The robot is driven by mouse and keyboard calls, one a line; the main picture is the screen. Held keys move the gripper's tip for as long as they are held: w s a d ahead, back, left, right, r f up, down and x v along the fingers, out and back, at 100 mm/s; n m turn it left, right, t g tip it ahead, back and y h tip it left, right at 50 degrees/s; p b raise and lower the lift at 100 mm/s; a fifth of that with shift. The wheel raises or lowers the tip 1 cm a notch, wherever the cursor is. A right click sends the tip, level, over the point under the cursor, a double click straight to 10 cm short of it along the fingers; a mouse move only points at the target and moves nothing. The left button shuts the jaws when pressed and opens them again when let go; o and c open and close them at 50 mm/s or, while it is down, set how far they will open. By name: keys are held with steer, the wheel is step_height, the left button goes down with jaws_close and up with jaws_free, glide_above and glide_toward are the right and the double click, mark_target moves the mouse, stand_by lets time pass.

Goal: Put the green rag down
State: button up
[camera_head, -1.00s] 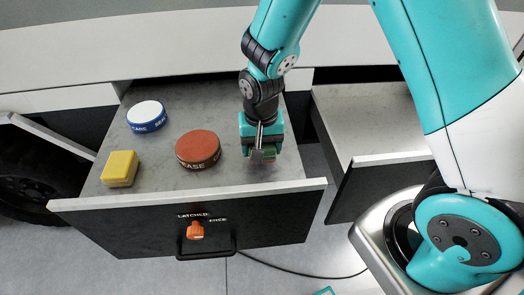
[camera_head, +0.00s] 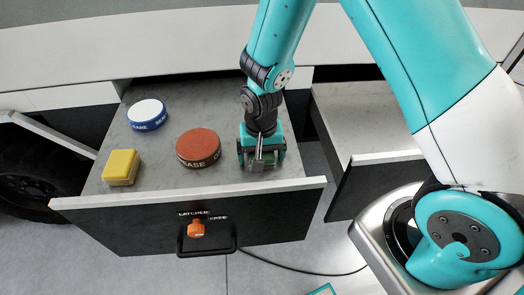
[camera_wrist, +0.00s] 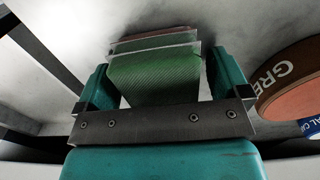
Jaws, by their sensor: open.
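The green rag (camera_wrist: 155,78) shows in the wrist view as a ribbed green block between the two fingers of my gripper (camera_wrist: 160,85). The fingers stand apart on either side of it, and my gripper is open. In the head view my gripper (camera_head: 262,160) points down into the right front part of the pulled-out drawer (camera_head: 150,203), just behind its front panel. The rag is mostly hidden there by my gripper. Whether it rests fully on the drawer floor is hard to tell.
A red-brown round tin (camera_head: 198,147) sits close to the left of my gripper. A blue tin with a white lid (camera_head: 147,114) and a yellow block (camera_head: 121,167) are farther left. The drawer front carries an orange latch knob (camera_head: 196,228). Another open drawer (camera_head: 372,125) is at right.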

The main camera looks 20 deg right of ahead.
step_height(320, 180, up, 12)
steer(key=b, duration=0.3)
steer(key=s+a+r+n+y, duration=0.2)
steer(key=s+r+n, duration=0.3)
steer(key=s, duration=0.4)
steer(key=s+a+r+n+y, duration=0.2)
steer(key=s+r+n, duration=0.3)
steer(key=s, duration=0.4)
steer(key=shift+r+n, duration=0.4)
step_height(320, 180, down, 7)
steer(key=b, duration=0.7)
steer(key=shift+r, duration=0.15)
